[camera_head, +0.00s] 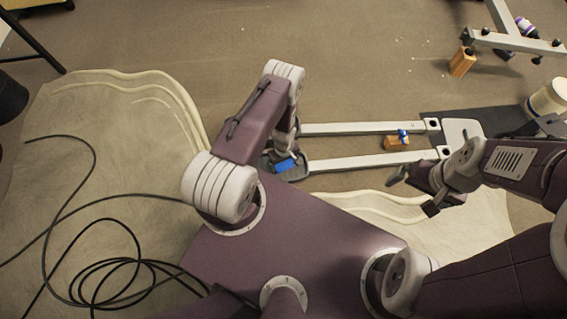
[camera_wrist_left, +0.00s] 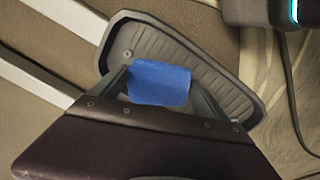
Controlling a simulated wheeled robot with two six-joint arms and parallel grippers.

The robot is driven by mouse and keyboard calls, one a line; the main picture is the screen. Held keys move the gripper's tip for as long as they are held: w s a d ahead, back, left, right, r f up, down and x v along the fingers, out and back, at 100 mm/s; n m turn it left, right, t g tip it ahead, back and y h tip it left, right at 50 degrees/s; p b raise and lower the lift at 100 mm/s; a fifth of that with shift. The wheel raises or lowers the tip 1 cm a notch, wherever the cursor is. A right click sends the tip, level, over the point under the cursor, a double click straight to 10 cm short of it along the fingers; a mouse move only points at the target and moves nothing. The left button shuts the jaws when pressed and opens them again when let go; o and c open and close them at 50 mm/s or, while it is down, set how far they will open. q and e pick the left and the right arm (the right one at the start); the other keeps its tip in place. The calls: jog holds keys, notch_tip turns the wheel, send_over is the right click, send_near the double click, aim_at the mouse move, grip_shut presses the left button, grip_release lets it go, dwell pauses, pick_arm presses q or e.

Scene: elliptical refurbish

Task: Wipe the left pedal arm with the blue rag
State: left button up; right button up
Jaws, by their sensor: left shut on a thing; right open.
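Two pale grey pedal arms run side by side in the head view, an upper one (camera_head: 360,128) and a lower one (camera_head: 365,161); which is the left one I cannot tell. A dark ridged pedal (camera_head: 298,174) lies at the lower arm's left end, and it fills the middle of the left wrist view (camera_wrist_left: 215,75). My left gripper (camera_wrist_left: 160,88) is shut on the blue rag (camera_wrist_left: 160,83), over the pedal; contact is unclear. The rag also shows in the head view (camera_head: 286,165). My right gripper (camera_head: 415,191) is open and empty, right of the pedal, below the lower arm.
A wooden block (camera_head: 397,144) with a blue item sits between the arms. A grey metal frame (camera_head: 515,43), another wooden block (camera_head: 462,62) and a white container (camera_head: 549,97) are at the right. Black cable (camera_head: 95,270) coils on the sheet at lower left.

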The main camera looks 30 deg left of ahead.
pick_arm(q)
notch_tip(320, 180, up, 2)
jog(key=shift+r+p, duration=0.1)
jog(key=shift+p, duration=0.55)
jog(key=shift+s, duration=0.1)
pick_arm(e)
jog(key=shift+r, duration=0.9)
pick_arm(q)
notch_tip(320, 180, up, 3)
jog(key=p, duration=0.2)
jog(key=shift+p, duration=0.35)
pick_arm(e)
notch_tip(320, 180, up, 3)
jog(key=shift+f, duration=0.1)
